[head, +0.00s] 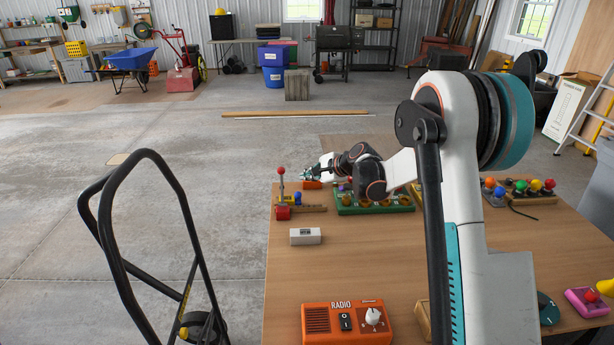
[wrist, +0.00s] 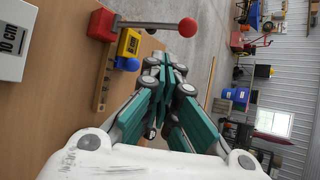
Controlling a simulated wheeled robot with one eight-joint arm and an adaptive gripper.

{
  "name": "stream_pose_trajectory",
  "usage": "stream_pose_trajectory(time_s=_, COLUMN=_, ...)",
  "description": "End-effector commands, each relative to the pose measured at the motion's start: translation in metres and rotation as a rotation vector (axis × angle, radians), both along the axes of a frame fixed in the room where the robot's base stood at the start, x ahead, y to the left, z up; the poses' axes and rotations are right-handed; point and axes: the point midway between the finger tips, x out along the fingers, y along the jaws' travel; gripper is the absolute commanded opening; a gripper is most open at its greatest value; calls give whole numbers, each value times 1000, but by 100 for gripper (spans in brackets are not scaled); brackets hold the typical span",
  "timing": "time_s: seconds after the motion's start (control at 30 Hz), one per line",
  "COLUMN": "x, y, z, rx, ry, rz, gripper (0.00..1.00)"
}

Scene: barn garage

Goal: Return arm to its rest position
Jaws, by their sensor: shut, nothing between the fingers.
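My arm (head: 462,220) rises at the right of the head view and reaches across to the far side of the wooden table (head: 300,265). My gripper (head: 311,174) is over the far edge of the table, small in the head view. In the wrist view the gripper (wrist: 172,72) has its green-padded fingers together, with nothing seen between them. A wooden toy with a red-knobbed lever (head: 282,200) stands beside the gripper to the left; it also shows in the wrist view (wrist: 128,45). The gripper looks apart from it.
A white block (head: 305,236) and an orange radio (head: 347,322) sit on the table. Coloured balls on a rack (head: 520,190) are at the right. A black cart frame (head: 150,250) stands left of the table. Open concrete floor lies beyond.

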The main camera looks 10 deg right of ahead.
Motion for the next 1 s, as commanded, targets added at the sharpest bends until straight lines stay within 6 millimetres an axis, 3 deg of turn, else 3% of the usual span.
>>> stream_pose_trajectory(time_s=0.3, x=-1, y=0, z=2, rx=-4, ry=-1, rz=3, gripper=0)
stream_pose_trajectory(time_s=0.47, x=-19, y=7, z=23, rx=-70, ry=-12, rz=38, gripper=0)
stream_pose_trajectory(time_s=0.7, x=-80, y=24, z=75, rx=-282, ry=-51, rz=163, gripper=0)
stream_pose_trajectory(time_s=1.0, x=-174, y=39, z=122, rx=-555, ry=-95, rz=338, gripper=0)
